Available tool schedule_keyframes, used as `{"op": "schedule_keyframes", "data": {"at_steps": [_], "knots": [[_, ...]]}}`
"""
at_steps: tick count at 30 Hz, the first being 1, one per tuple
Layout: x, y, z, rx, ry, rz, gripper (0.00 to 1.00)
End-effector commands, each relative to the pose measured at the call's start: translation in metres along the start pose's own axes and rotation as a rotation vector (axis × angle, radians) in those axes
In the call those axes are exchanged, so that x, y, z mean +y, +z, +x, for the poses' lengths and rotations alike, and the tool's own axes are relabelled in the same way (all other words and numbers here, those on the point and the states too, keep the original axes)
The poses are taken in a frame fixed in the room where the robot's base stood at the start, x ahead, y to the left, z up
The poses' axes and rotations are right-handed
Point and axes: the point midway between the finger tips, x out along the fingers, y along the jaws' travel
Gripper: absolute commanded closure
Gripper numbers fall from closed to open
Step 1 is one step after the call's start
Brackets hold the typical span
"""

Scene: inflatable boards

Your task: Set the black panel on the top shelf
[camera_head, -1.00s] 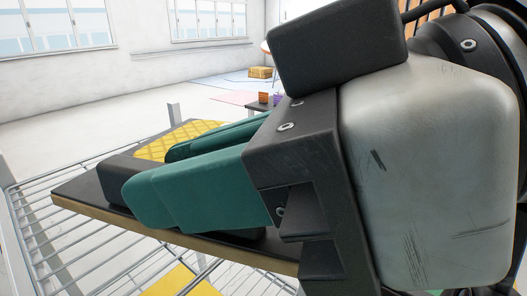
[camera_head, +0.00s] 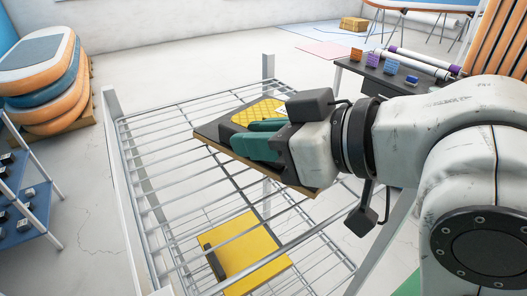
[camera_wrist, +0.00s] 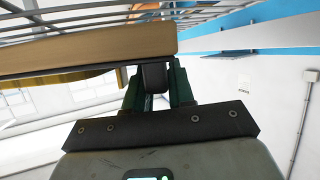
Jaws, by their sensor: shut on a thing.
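The black panel (camera_head: 207,131) has a yellow patterned patch on its dark top and a tan edge. My gripper (camera_head: 250,136), with green fingers, is shut on the panel's dark handle. The panel lies roughly flat over the far right part of the wire top shelf (camera_head: 150,133) in the head view. I cannot tell whether it touches the wires. In the wrist view the panel's tan edge (camera_wrist: 90,50) crosses the upper left, and the dark handle (camera_wrist: 153,76) sits between the fingers of my gripper (camera_wrist: 152,95).
A yellow panel (camera_head: 245,250) lies on a lower level, seen through the wires. The shelf's left and near parts are clear. A corner post (camera_head: 268,66) rises at the back. A dark table (camera_head: 375,75) with small boxes stands behind, right. Stacked inflatable boards (camera_head: 45,80) stand left.

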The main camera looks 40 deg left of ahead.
Motion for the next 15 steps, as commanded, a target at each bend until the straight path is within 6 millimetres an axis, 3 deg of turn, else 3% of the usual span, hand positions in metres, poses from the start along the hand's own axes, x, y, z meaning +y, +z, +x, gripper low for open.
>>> {"op": "schedule_keyframes", "data": {"at_steps": [6, 13, 14, 15], "knots": [[0.0, 0.025, 0.01, 0.0, 0.0, 0.002, 1.0], [0.0, 0.028, 0.012, 0.0, 0.0, 0.0, 1.0], [-0.001, 0.029, 0.012, -0.002, -0.001, 0.002, 0.76], [-0.001, 0.029, 0.012, -0.002, -0.001, 0.002, 0.72]]}}
